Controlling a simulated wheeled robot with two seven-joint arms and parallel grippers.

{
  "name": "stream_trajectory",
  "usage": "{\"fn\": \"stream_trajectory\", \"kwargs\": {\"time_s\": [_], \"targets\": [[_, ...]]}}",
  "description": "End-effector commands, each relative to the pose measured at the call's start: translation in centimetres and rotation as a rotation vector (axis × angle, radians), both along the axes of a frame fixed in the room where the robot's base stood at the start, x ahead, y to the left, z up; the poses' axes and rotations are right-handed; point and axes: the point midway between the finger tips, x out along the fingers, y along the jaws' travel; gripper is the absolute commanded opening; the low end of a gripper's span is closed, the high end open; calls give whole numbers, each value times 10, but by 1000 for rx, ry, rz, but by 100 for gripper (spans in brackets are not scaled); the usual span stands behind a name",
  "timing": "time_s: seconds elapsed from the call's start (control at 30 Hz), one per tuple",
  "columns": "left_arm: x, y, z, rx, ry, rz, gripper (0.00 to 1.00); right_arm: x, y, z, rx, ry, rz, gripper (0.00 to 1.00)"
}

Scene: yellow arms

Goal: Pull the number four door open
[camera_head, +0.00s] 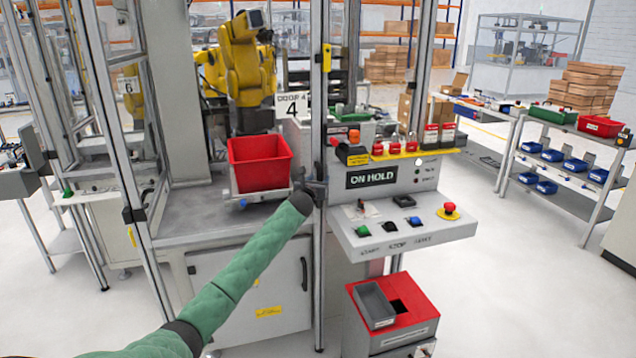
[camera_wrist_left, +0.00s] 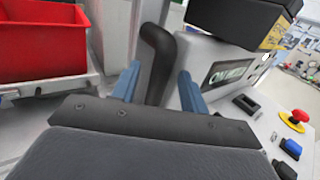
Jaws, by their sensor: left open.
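The door marked "DOOR 4" has its white number sign (camera_head: 292,105) near the middle of the head view, beside a grey upright post. The door appears closed, though its clear panel is hard to make out. My left gripper (camera_head: 316,188) is at this post, at the end of my green-sleeved arm. In the left wrist view, a black bent door handle (camera_wrist_left: 157,62) stands between the two blue fingers of my left gripper (camera_wrist_left: 158,88). The fingers are open, with gaps showing beside the handle. My right gripper is out of view.
A red bin (camera_head: 260,163) sits behind the door frame, left of my gripper. The control panel (camera_head: 400,222) with buttons and an "ON HOLD" display juts out close on the right. A red-topped box (camera_head: 408,300) stands below it. The floor farther right is clear.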

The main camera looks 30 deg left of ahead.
Motion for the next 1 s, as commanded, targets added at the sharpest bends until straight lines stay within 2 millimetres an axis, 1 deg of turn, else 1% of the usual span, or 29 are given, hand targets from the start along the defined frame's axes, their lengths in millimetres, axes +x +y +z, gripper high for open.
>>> {"fn": "stream_trajectory", "kwargs": {"time_s": [0.17, 0.27, 0.3, 0.4, 0.63, 0.77, 0.9, 1.0], "targets": [[0, 0, 0, 0, 0, 0, 44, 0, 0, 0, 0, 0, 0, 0], [0, 0, 0, 0, 0, 0, 26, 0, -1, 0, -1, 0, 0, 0], [0, 0, 0, 0, 0, 0, 19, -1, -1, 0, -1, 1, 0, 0], [0, 0, 0, 0, 0, 0, 0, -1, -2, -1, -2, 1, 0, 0], [-1, -1, 1, 0, -1, -2, 0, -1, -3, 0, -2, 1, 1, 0], [-5, -4, 2, 3, -2, -10, 0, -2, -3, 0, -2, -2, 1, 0], [-16, -11, 3, 6, -3, -28, 0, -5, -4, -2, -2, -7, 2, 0], [-27, -20, 3, 7, -3, -49, 0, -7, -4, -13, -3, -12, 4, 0]]}}
